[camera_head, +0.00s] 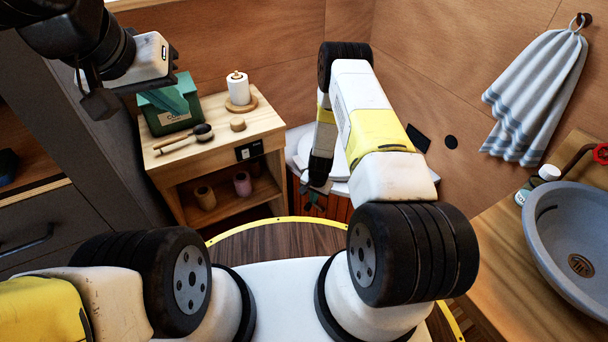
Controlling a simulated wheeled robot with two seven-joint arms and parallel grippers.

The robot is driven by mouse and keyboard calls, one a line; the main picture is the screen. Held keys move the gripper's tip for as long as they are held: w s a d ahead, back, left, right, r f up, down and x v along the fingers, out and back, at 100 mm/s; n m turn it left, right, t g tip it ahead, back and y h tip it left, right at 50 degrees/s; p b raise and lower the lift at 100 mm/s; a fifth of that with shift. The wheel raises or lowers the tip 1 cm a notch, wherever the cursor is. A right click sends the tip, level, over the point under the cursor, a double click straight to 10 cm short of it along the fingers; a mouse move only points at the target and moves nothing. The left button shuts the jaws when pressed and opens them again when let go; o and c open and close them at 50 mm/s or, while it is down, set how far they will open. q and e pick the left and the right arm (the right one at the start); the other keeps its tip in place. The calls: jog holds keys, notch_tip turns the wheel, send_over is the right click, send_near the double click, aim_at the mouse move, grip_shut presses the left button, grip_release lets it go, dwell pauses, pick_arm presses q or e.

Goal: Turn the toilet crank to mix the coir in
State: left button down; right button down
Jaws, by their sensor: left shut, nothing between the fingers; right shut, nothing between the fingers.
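The toilet (298,150) stands in the back corner, with a white top and an orange slatted wooden front (338,208). My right arm hides much of it. My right gripper (313,188) points down at its front left side and is shut with nothing in it. Small dark parts lie just below its tip; I cannot tell whether they are the crank or whether the gripper touches them. A green coir box (168,118) stands on the wooden shelf unit. My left gripper (140,92) is shut and empty, raised at the upper left near the box.
The shelf unit (264,122) holds a dark scoop (202,131), a small wooden disc (237,124) and a paper roll (238,90); two pots stand below. A basin (572,225) on a counter is at the right. A striped towel (538,92) hangs on the wall.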

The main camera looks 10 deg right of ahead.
notch_tip(320, 180, up, 3)
jog(key=w+a+t+h, duration=0.1)
jog(key=w+h, duration=0.1)
send_over(309, 205)
jog(key=s, duration=0.1)
notch_tip(309, 205, down, 12)
jog(key=shift+s+a+r, duration=0.1)
jog(key=shift+s, duration=0.05)
jog(key=shift+w+a+f, duration=0.1)
jog(key=shift+w+f, duration=0.1)
jog(key=shift+f, duration=0.5)
jog(key=shift+s, duration=0.1)
